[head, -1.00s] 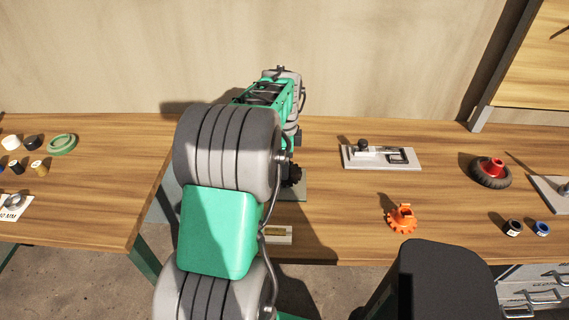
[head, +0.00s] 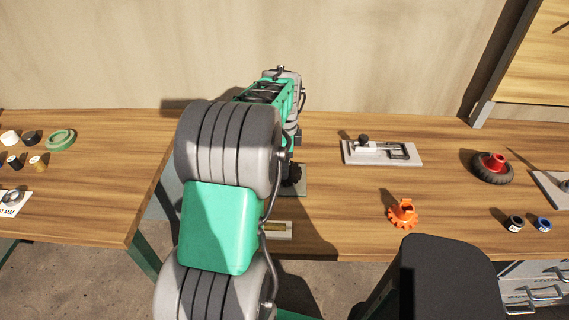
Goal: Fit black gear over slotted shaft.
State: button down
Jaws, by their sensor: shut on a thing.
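My arm covers most of the work spot in the head view. A dark piece, by its look the black gear (head: 292,174), shows just past the arm's right edge. It is over a grey base plate (head: 299,188) on the bench. My gripper (head: 291,166) is mostly hidden behind the arm and is shut on the gear. The slotted shaft cannot be made out; whether the gear touches it or is around it is hidden.
An orange gear-like part (head: 402,214) stands right of the arm. A grey plate with a black knob (head: 382,150), a wheel with a red hub (head: 492,168) and small cylinders (head: 515,223) lie further right. A small labelled block (head: 279,230) lies near the front edge.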

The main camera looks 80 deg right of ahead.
jog(key=c, duration=0.7)
grip_release()
jog(key=shift+f, duration=0.1)
notch_tip(320, 180, up, 8)
jog(key=shift+f+b, duration=0.1)
jog(key=shift+b, duration=0.2)
